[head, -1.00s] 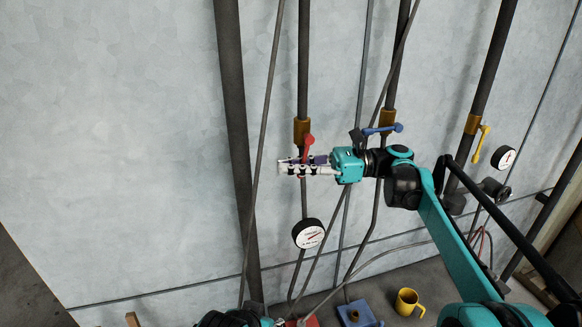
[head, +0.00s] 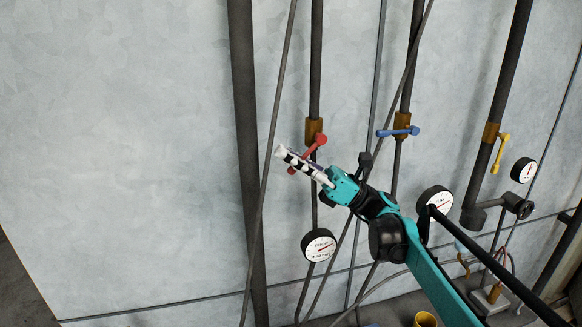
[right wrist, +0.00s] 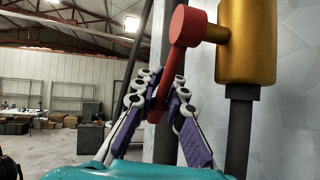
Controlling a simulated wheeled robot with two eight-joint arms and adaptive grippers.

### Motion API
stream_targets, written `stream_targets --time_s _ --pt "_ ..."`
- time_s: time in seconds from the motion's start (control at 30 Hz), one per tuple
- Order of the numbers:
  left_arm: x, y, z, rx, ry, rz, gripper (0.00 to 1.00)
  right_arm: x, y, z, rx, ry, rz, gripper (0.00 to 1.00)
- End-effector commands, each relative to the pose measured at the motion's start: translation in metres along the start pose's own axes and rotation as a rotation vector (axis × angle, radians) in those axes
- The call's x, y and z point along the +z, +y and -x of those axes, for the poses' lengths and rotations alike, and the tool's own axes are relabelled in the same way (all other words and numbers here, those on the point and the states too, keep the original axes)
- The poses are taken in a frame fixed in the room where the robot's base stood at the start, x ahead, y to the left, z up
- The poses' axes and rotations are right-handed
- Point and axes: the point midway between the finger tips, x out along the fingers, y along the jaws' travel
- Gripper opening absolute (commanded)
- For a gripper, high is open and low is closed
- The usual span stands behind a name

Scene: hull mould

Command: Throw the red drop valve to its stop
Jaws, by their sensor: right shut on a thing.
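The red drop valve's lever (head: 308,153) hangs on a brass body (head: 314,128) on a dark vertical pipe. It slants down and to the left from its round hub. My right gripper (head: 292,160) comes from the lower right and crosses the lever near its lower end. In the right wrist view, the red handle (right wrist: 172,75) runs down from the hub, and its lower end sits between the two purple and white fingers (right wrist: 158,100), which are closed on it. The lever's stop cannot be made out. My left gripper is not in view.
A blue lever (head: 398,132) and a yellow lever (head: 500,153) sit on pipes to the right. A white gauge (head: 318,245) hangs below the red valve. A thick dark pipe (head: 243,140) and a thin slanted one stand left. The wall further left is bare.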

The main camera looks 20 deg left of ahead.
Motion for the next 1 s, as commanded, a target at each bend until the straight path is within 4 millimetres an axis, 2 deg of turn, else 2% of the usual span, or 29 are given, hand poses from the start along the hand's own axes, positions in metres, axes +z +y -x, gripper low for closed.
stream_targets --time_s 0.57,0.6,0.63,1.0 --pt "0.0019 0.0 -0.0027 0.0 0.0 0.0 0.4 0.0021 -0.0006 -0.0027 -0.003 -0.037 -0.005 0.0" --pt "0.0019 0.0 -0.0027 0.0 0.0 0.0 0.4 0.0021 -0.0006 -0.0027 -0.003 -0.037 -0.005 0.2" --pt "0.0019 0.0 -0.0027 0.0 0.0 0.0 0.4 0.0021 -0.0005 -0.0027 -0.003 -0.037 -0.005 0.27" --pt "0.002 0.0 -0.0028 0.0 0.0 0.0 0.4 0.0015 -0.0004 0.0024 -0.002 -0.036 -0.006 0.27"
